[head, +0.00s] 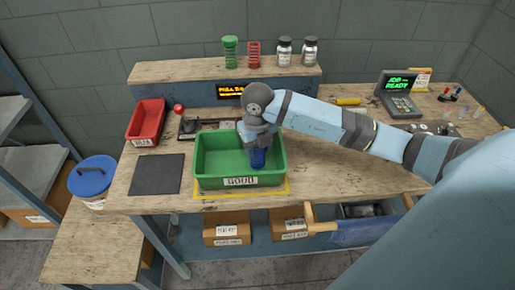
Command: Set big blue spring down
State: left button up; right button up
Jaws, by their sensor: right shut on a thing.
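The big blue spring (259,158) is upright in my right gripper (256,146), low inside the green bin (240,182) labelled GOOD. My right gripper is shut on the spring's upper part and hides some of it. I cannot tell whether the spring touches the bin floor. The rest of the bin floor that shows is bare. My left gripper does not show.
A red bin (146,120) and a dark mat (156,174) are left of the green bin. A shelf (180,70) behind holds a green spring (230,52), a red spring (253,55) and two jars. A keypad terminal (399,103) reads JOB READY.

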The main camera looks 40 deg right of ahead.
jog(key=shift+f, duration=0.55)
jog(key=shift+f, duration=0.15)
jog(key=o, duration=1)
jog(key=shift+r, duration=0.3)
notch_tip(320, 180, up, 12)
jog(key=shift+f+b, duration=0.1)
jog(key=shift+b, duration=0.2)
